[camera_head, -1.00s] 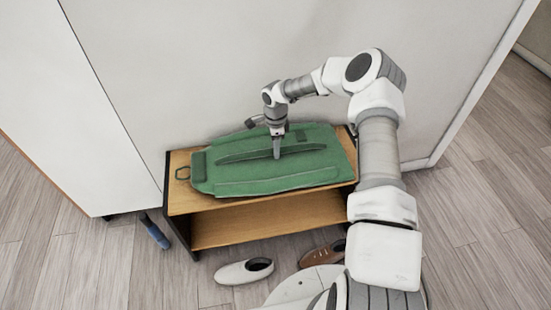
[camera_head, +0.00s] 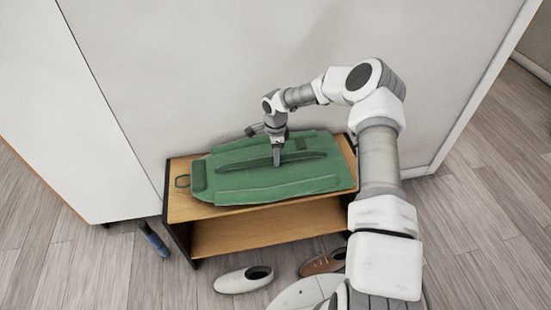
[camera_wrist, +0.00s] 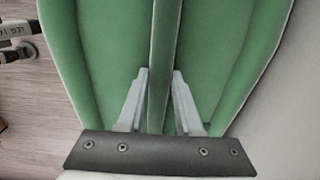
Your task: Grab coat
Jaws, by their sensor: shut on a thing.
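The coat looks like a flat green padded piece (camera_head: 235,183) with a raised ridge along its middle and a dark loop at its left end. It lies on top of the wooden bench in the head view. My gripper (camera_head: 276,163) points down onto it. In the wrist view the coat (camera_wrist: 215,60) fills most of the picture, and my gripper's two fingers (camera_wrist: 157,80) are on either side of the raised green ridge, shut on it. The coat still appears to rest on the bench; any small lift cannot be told.
The wooden bench (camera_head: 262,219) has an open lower shelf and stands against a pale wall. A white shoe (camera_head: 232,281) and a brown shoe (camera_head: 322,263) lie on the floor in front. A blue object (camera_head: 154,240) stands at the bench's left. A white cabinet (camera_head: 70,130) is at the left.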

